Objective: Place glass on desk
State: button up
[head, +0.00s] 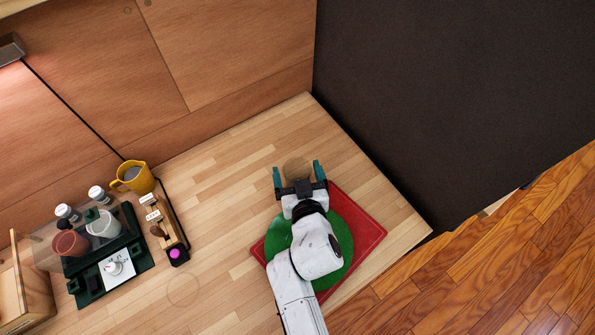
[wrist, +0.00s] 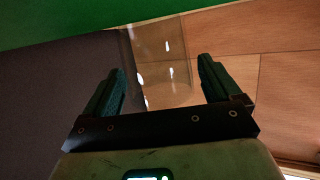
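A clear, faintly brown glass (head: 297,168) shows at the far end of my arm in the head view, over the light wooden desk (head: 225,165). My gripper (head: 297,172) has its two dark green fingers apart, one on either side of the glass. In the wrist view the glass (wrist: 160,72) shows bright highlights between the spread fingers (wrist: 162,85), with a gap visible on the right side. I cannot tell whether the glass rests on the desk surface. My arm hides part of the green round mat and red mat below it.
A red mat (head: 370,232) with a green round mat (head: 352,220) lies under my arm. At left stand a yellow mug (head: 136,178), a small wooden holder (head: 168,225) and a dark green tray (head: 132,262) with cups. A dark wall (head: 450,90) borders the desk's right. The desk's middle is mostly clear.

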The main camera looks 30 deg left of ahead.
jog(key=shift+o, duration=0.3)
jog(key=shift+r, duration=0.15)
jog(key=shift+d+r, duration=0.1)
jog(key=v, duration=1.2)
jog(key=w+d+f+m+h, duration=0.1)
jog(key=d+h, duration=0.1)
jog(key=d, duration=0.2)
jog(key=w+d+f+m+h, duration=0.1)
jog(key=w+d, duration=0.1)
jog(key=d, duration=0.3)
jog(key=w+d+f+m+h, duration=0.1)
jog(key=d+h, duration=0.1)
jog(key=d, duration=0.2)
jog(key=shift+w+d+f+m+h, duration=0.1)
jog(key=shift+w+d+m+h, duration=0.1)
jog(key=shift+w+m+h, duration=0.1)
jog(key=s+d+f+m+g+h, duration=0.1)
jog(key=d+h, duration=0.1)
jog(key=d, duration=0.4)
jog(key=s+d+f+m+g+h, duration=0.1)
jog(key=d+f+m+h, duration=0.1)
jog(key=d, duration=0.4)
jog(key=s+d+m+g+h, duration=0.1)
jog(key=s+d+m+g, duration=0.1)
jog(key=s+d+g, duration=0.5)
jog(key=s+d, duration=0.6)
jog(key=s, duration=0.2)
jog(key=shift+d+f+m, duration=0.2)
jog(key=shift+d+m, duration=0.05)
jog(key=shift+m, duration=0.15)
